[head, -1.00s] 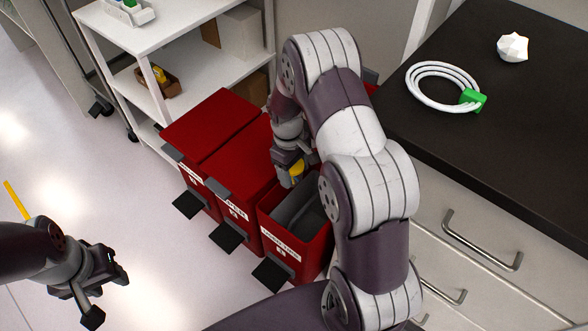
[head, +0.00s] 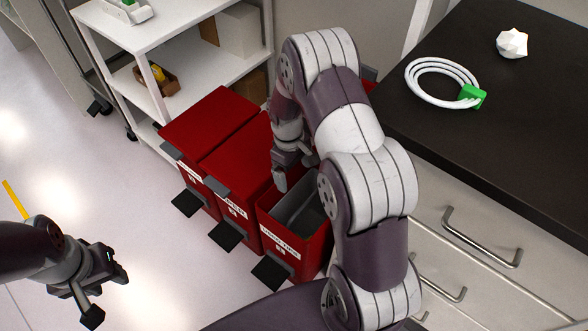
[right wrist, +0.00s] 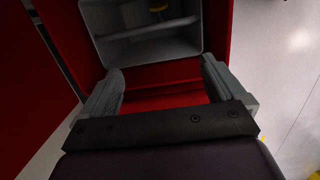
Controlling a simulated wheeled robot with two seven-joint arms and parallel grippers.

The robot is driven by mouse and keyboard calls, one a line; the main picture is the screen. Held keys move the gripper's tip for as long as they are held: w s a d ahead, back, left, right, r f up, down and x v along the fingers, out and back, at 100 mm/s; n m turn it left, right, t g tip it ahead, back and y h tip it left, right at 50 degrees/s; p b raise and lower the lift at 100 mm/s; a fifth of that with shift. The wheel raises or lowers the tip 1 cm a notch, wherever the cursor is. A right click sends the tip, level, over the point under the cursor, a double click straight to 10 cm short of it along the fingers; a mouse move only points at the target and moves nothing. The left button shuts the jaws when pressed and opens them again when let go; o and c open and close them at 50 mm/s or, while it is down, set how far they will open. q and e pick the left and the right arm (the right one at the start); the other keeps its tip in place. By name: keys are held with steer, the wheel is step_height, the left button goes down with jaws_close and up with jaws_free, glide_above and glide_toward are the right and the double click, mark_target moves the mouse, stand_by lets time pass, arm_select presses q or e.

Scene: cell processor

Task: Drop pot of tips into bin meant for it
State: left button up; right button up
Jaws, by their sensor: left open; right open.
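The open red bin (head: 315,252) has a grey inside and a white front label too small to read surely. It is nearest me in a row of red bins. My right gripper (head: 284,172) is open and empty above the back of this bin. In the right wrist view my open right gripper (right wrist: 163,66) points at the bin's grey inside (right wrist: 112,48). My left gripper (head: 107,293) is open and empty over the floor.
Two lidded red bins (head: 210,122) with pedals stand to the left of the open one. A white shelf unit (head: 190,75) stands behind. A dark counter (head: 510,110) at right holds a white coiled cable (head: 412,88) with a green part.

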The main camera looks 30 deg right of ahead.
step_height(320, 180, up, 13)
steer(key=w+p, duration=0.1)
steer(key=p, duration=0.3)
steer(key=shift+w+a+f+p, duration=0.2)
steer(key=shift+a+p, duration=0.1)
steer(key=shift+p, duration=0.05)
